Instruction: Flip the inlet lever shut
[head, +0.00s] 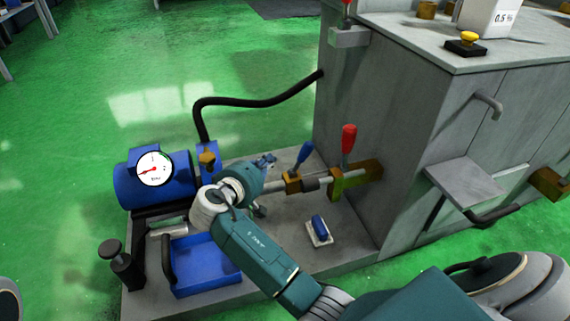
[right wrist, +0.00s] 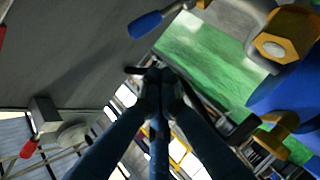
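Two levers stand on the pipe leading to the grey cabinet: a blue-handled lever (head: 304,154) on a brass valve (head: 292,182), and a taller red-handled lever (head: 348,140) on a larger brass block (head: 355,180). Both handles point up. I cannot tell which is the inlet lever. My right gripper (head: 268,159) is left of the blue lever, above the pipe, apart from it. In the right wrist view its fingers (right wrist: 158,82) come together with nothing seen between them, and a blue handle (right wrist: 145,25) shows above them. My left gripper is not in view.
A blue pump with a gauge (head: 155,169), a blue tray (head: 203,262) and a black knob (head: 110,250) are at left. The cabinet (head: 400,120) stands close at right, with a small shelf (head: 478,185).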

